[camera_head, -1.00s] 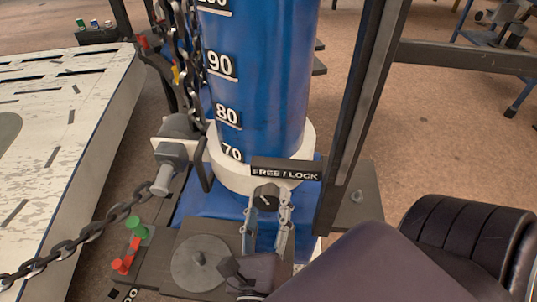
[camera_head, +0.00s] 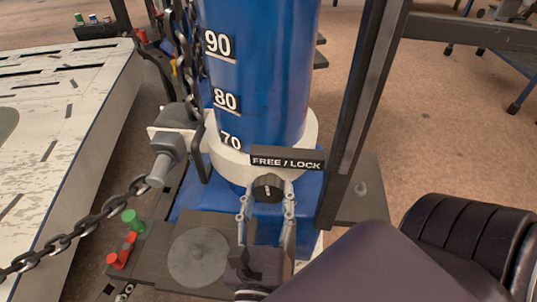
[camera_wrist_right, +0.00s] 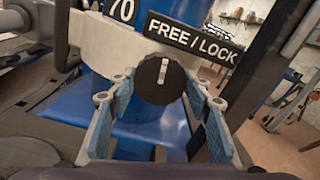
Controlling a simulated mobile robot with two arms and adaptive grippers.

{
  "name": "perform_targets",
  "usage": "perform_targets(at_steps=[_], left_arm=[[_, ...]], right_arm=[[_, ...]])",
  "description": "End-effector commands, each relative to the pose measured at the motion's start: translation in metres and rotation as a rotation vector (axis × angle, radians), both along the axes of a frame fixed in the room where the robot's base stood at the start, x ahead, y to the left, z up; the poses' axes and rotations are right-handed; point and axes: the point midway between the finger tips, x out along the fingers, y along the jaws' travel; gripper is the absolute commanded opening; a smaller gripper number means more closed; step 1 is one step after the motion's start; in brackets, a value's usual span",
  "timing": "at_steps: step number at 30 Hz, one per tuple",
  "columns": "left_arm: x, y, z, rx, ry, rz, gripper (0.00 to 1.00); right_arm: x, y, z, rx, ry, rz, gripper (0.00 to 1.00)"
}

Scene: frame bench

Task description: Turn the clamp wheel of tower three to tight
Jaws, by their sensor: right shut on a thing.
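The clamp wheel (camera_head: 268,187) is a small black ridged knob with a white mark, on the white collar (camera_head: 228,165) at the foot of a blue tower (camera_head: 260,80). It sits just below the FREE / LOCK plate (camera_head: 287,163). In the right wrist view the wheel (camera_wrist_right: 160,79) shows its mark nearly upright. My right gripper (camera_head: 267,194) comes from below and is shut on the wheel, one finger on each side. Its fingers also show in the right wrist view (camera_wrist_right: 160,88). My left gripper is out of view. I cannot read a tower number.
A chain (camera_head: 85,225) runs from a grey fitting (camera_head: 165,155) across the left. Red and green pegs (camera_head: 131,220) stand on the dark base. A dark upright post (camera_head: 365,100) rises close on the right. A scuffed pale platform (camera_head: 60,120) lies left.

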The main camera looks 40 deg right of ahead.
Motion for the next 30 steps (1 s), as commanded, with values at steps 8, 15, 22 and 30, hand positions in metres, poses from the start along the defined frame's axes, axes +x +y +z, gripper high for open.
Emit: perform_targets(at_steps=[8,15,22,30], left_arm=[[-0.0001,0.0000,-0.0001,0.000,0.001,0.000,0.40],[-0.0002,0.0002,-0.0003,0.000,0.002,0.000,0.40],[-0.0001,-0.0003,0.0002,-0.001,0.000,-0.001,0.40],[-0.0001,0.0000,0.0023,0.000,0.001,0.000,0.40]], right_arm=[[-0.0001,-0.0001,0.0002,0.001,0.001,0.000,0.51],[0.0000,0.0000,0.0002,-0.001,0.001,0.000,0.63],[0.0000,0.0000,0.0002,-0.001,0.001,0.000,0.63],[0.0000,0.0000,0.0011,-0.009,0.009,0.000,0.63]])
